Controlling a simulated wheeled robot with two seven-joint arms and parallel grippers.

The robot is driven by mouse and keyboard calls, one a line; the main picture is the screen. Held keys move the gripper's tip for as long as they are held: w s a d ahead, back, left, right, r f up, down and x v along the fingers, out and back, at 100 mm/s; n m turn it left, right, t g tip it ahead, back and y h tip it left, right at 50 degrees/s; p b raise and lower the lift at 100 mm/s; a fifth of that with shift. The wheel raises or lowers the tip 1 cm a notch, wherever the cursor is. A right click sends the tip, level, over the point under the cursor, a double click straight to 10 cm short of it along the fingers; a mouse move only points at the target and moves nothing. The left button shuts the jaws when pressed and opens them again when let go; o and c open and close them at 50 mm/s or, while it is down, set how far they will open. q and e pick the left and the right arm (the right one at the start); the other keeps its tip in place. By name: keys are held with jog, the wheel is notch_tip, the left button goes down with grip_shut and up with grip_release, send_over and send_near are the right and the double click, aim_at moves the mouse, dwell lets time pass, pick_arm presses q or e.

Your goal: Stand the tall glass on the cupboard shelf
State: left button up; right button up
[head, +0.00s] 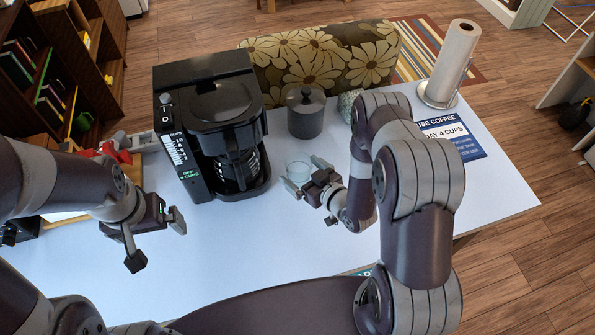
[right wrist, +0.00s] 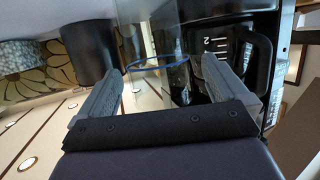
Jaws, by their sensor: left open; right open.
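The tall glass (head: 299,169) is clear and stands on the white table, right of the coffee maker. In the right wrist view the glass (right wrist: 150,45) shows a blue rim line. My right gripper (head: 304,176) is open, its fingertips close to the glass on either side. In the wrist view its fingers (right wrist: 158,88) are spread with the glass ahead and between them; I cannot tell whether they touch it. My left gripper (head: 157,241) is open and empty over the table's left part. I cannot identify the cupboard shelf in these views.
A black coffee maker (head: 213,125) stands just left of the glass. A grey lidded canister (head: 306,112) is behind it. A paper towel roll (head: 452,62) and a coffee sign (head: 452,137) are at the right. A dark bookcase (head: 60,60) stands at the far left. The table's front middle is clear.

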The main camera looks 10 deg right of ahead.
jog(key=shift+x, duration=1.2)
jog(key=shift+d, duration=0.1)
jog(key=c, duration=1.1)
jog(key=shift+r, duration=0.1)
